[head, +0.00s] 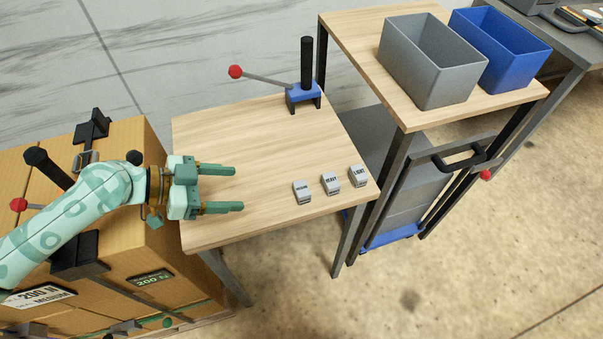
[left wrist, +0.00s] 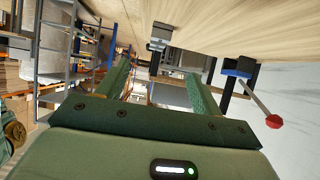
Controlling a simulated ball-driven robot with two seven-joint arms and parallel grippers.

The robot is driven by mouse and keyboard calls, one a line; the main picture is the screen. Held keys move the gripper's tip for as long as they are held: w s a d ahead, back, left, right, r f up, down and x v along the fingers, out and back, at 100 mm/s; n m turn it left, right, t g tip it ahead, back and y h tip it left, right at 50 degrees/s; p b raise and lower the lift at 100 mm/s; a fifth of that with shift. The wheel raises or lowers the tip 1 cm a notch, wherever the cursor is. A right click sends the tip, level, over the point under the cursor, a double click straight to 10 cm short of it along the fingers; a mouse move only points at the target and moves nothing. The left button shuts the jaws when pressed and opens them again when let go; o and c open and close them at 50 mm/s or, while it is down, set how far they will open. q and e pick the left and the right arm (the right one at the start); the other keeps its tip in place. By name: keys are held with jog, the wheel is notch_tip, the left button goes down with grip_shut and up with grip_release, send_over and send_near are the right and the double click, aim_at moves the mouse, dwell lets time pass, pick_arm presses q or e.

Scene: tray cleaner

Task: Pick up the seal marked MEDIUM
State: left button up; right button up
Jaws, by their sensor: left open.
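The seal marked MEDIUM (head: 302,192) is a small grey block with a dark-lettered label, the leftmost of three seals on the small wooden table (head: 245,135). The seals marked HEAVY (head: 331,184) and LIGHT (head: 359,176) stand to its right, apart from it. My left gripper (head: 239,189) is open and empty over the table's left part. Its fingers point right toward the MEDIUM seal, with a clear gap between. In the left wrist view the open fingers (left wrist: 160,70) frame no held object; the small grey blocks (left wrist: 157,45) show beyond them, too small to read. My right gripper is not visible.
A blue-based press tool (head: 303,92) with a red-knobbed lever stands at the table's back edge. A grey bin (head: 432,70) and a blue bin (head: 503,55) sit on the higher table at right. Strapped cartons (head: 110,155) stand at left, under my arm.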

pick_arm(q)
send_near(300, 188)
jog(key=x, duration=0.3)
jog(key=shift+f+b, duration=0.15)
jog(key=shift+b, duration=0.25)
jog(key=shift+d+f, duration=0.2)
jog(key=shift+d, duration=0.3)
jog(key=b+x, duration=0.1)
jog(key=x, duration=0.3)
jog(key=shift+w+d+f, duration=0.15)
jog(key=shift+w+d, duration=0.05)
jog(key=shift+d, duration=0.1)
jog(key=c, duration=1.1)
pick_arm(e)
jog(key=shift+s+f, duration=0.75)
